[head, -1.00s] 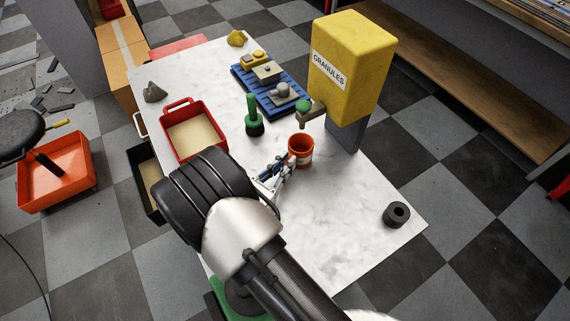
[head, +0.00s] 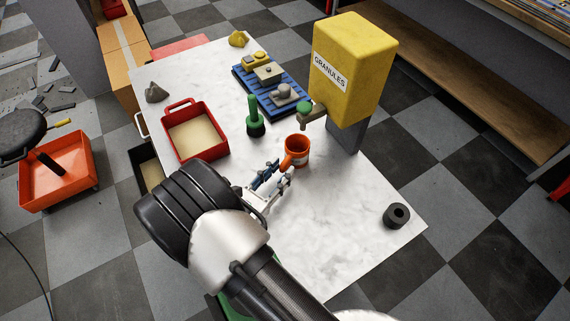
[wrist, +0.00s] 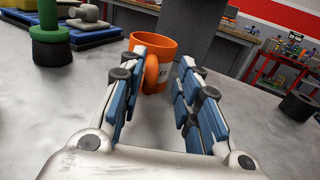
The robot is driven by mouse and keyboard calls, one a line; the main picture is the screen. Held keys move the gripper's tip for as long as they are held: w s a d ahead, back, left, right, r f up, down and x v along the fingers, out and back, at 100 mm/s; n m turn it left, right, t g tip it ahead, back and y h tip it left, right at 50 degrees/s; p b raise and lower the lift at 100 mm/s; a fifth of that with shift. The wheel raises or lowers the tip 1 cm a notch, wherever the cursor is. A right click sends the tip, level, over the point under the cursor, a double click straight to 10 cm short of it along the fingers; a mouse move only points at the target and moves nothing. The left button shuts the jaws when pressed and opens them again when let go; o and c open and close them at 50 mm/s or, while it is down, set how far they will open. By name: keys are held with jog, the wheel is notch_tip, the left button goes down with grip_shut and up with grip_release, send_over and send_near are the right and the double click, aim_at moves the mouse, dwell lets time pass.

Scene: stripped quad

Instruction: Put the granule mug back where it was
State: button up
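The orange mug (head: 299,153) with a white label stands upright on the white table, near the spout of the yellow granules dispenser (head: 343,70). I cannot tell whether it is directly under the spout. In the wrist view the mug (wrist: 160,50) is ahead, its handle turned toward me. My gripper (head: 275,178) is low over the table, left of and in front of the mug in the head view. In the wrist view its blue-padded fingers are apart with nothing held, and the handle shows between them near the tips. The mug's contents are not visible.
A green-handled tool (head: 255,118) stands left of the mug. A red tray (head: 222,140) and a blue rack (head: 288,109) lie farther back. A dark ring (head: 397,215) sits at the right edge. The table's front middle is clear.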

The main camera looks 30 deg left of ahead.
jog(key=s, duration=0.3)
jog(key=s+p, duration=0.1)
jog(key=s, duration=0.5)
jog(key=shift+a, duration=0.4)
jog(key=w+d+r+m+g+h, duration=0.4)
jog(key=w+d+r+m+g, duration=0.25)
jog(key=d, duration=0.45)
jog(key=w+d+r+m+g+h, duration=0.45)
jog(key=d+r+m, duration=0.4)
jog(key=d, duration=0.25)
jog(key=s+d+r+m+g+y, duration=0.1)
jog(key=s+d+r+m+y, duration=0.4)
jog(key=d+m, duration=0.3)
jog(key=s+d+r+m+g+y, duration=0.1)
jog(key=s+d+r+m+y, duration=0.4)
jog(key=s+d+m, duration=0.3)
jog(key=shift+d+r+m, duration=0.45)
jog(key=shift+d+m, duration=0.3)
jog(key=shift+m, duration=1.25)
